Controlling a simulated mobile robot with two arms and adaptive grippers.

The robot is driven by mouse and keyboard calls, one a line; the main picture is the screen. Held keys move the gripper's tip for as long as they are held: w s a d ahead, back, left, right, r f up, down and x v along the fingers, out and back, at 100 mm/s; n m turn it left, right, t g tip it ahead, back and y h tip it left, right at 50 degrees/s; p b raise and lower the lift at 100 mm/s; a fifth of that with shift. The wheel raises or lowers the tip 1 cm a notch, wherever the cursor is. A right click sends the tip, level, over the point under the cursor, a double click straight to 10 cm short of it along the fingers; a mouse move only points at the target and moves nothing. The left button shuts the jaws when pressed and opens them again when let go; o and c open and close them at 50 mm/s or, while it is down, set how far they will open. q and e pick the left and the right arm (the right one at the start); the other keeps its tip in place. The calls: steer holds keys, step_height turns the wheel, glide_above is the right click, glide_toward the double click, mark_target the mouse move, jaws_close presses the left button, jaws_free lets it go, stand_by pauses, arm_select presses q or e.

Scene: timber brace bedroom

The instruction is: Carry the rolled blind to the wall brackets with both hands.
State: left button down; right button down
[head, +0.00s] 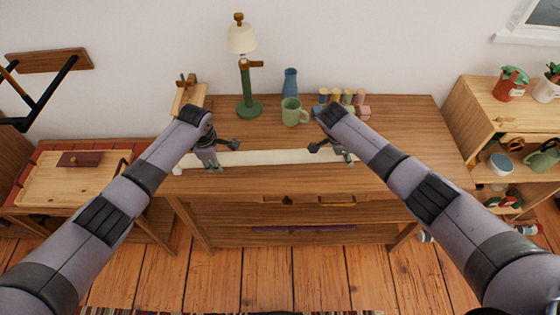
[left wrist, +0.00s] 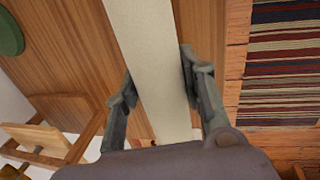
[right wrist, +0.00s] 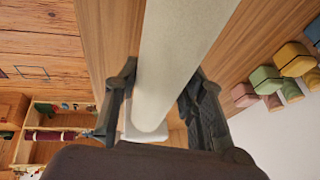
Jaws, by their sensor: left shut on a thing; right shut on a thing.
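The rolled blind (head: 275,157) is a long cream-white roll lying left to right along the front part of the wooden dresser top. My left gripper (head: 213,160) is shut on it toward its left end, and my right gripper (head: 337,153) toward its right end. The left wrist view shows the blind (left wrist: 148,45) between the two fingers. The right wrist view shows the blind (right wrist: 182,50) between the fingers, with its end close by. I cannot tell whether it touches the dresser top. No wall brackets can be made out for certain.
The dresser (head: 400,125) carries a green lamp (head: 245,85), a blue vase (head: 290,83), a green mug (head: 293,113) and several coloured blocks (head: 345,98) behind the blind. A black-barred wall fixture (head: 50,60) is at upper left. A shelf unit (head: 475,110) stands right.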

arm_select(q)
steer(key=shift+r, duration=0.2)
arm_select(e)
steer(key=shift+r, duration=0.2)
